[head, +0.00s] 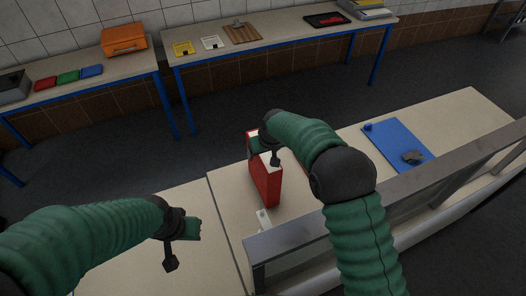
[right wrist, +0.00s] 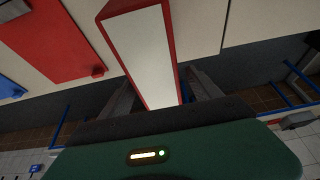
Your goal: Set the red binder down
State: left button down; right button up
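The red binder (head: 266,184) stands upright on the pale near table, with its white page edges facing up. My right gripper (head: 264,152) is at its top, coming from above. In the right wrist view, the binder (right wrist: 146,52) runs between the two fingers (right wrist: 164,88), whose tips appear to press its sides. I cannot tell whether its bottom edge fully touches the tabletop. My left gripper (head: 182,248) hangs apart from the binder at the lower left; its finger gap is not clear.
A metal rail (head: 420,180) runs along the near edge. A small white bracket (head: 263,221) is in front of the binder.

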jog(key=shift+r, duration=0.2)
jog(key=b+v, duration=0.3)
jog(key=v, duration=0.8)
jog(key=shift+s+d+r, duration=0.15)
jog(key=shift+s+r, duration=0.05)
jog(key=shift+s, duration=0.1)
jog(key=shift+w, duration=0.1)
